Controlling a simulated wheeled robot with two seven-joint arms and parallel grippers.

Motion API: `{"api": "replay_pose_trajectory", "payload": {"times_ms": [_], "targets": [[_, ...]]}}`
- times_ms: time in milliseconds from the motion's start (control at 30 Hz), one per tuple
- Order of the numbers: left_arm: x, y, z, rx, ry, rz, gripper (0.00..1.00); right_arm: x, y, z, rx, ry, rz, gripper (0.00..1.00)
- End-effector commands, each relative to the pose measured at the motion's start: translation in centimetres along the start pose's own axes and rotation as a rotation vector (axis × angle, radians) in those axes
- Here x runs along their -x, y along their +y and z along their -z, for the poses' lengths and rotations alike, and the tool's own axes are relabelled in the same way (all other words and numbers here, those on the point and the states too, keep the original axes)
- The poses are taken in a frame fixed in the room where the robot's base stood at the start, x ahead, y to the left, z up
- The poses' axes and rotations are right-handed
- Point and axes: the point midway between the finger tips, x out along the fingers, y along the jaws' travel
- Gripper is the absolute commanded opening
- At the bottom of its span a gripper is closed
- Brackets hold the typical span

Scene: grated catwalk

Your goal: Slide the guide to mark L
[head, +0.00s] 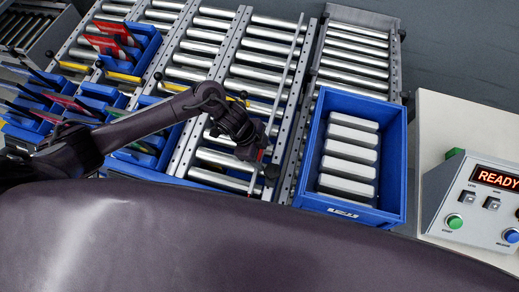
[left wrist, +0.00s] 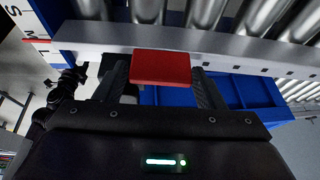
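The guide (head: 290,82) is a long thin grey bar lying lengthwise over the rollers in the head view. In the left wrist view a red block (left wrist: 160,68), seemingly its handle, sits against a grey rail (left wrist: 90,38). My left gripper (head: 262,152) is at the near end of the guide. I cannot make out mark L. My right gripper is not in view.
Blue bins (head: 100,98) with coloured items are left of the rollers. A blue crate (head: 397,165) with several grey-white cases stands right of the guide. A control box (head: 480,205) reading READY is at far right. A black knob (head: 271,171) is close to my gripper.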

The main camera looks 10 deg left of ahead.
Motion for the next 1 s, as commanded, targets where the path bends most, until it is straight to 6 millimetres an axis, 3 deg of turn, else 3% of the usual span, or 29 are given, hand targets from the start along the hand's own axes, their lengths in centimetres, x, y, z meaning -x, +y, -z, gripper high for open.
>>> {"api": "replay_pose_trajectory", "payload": {"times_ms": [100,433,800,1000], "targets": [[0.0,0.0,0.0,-0.001,0.000,0.001,0.76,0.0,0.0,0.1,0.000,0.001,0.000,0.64],[0.5,-0.1,-0.1,-0.002,0.000,0.002,0.76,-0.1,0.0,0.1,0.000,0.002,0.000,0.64],[6.3,-0.1,-0.1,-0.003,0.000,0.004,0.76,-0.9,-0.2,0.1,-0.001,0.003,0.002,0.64],[7.8,0.0,-0.1,-0.002,-0.001,0.001,0.76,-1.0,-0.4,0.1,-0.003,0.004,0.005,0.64]]}}
